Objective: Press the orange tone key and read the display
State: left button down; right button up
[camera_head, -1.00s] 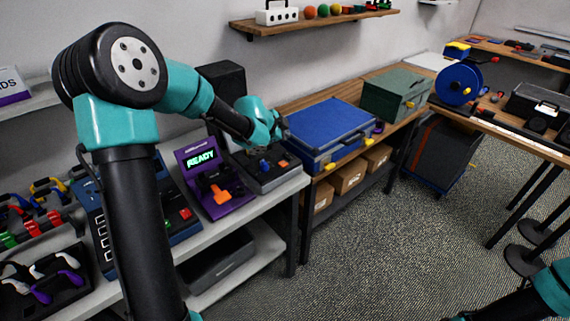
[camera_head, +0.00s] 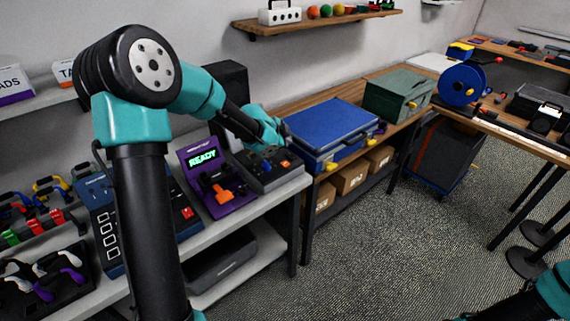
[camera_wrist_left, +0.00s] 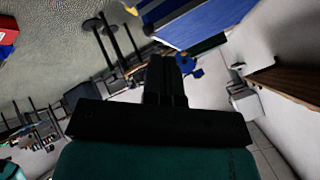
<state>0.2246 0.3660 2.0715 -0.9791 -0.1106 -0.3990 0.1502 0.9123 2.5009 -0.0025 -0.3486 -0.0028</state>
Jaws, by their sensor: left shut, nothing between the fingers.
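A dark grey key box (camera_head: 262,178) stands at the right end of the white bench. An orange key (camera_head: 286,164) shows on its top, beside a blue one. A purple tester (camera_head: 188,158) stands to its left; its lit display (camera_head: 202,160) reads READY in green. An orange piece (camera_head: 222,193) sits on the tester's front. My left gripper (camera_head: 264,152) is just above the back of the key box, left of the orange key. Its fingers (camera_wrist_left: 167,80) are together and empty in the left wrist view. Contact with the box cannot be told. My right gripper is out of view.
A blue case (camera_head: 330,125) lies on the wooden bench just right of the key box. A black box (camera_head: 225,85) stands behind my left wrist. A dark blue tester (camera_head: 108,235) and racks of coloured cables fill the bench to the left. The floor (camera_head: 400,240) in front is clear.

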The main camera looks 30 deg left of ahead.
aim_at(286, 164)
pick_arm(q)
jog(key=shift+f, duration=3.15)
jog(key=shift+f, duration=0.1)
jog(key=shift+f, duration=0.3)
jog(key=shift+f, duration=0.4)
dwell(0.3)
jog(key=shift+r, duration=0.8)
jog(key=shift+r, duration=2.5)
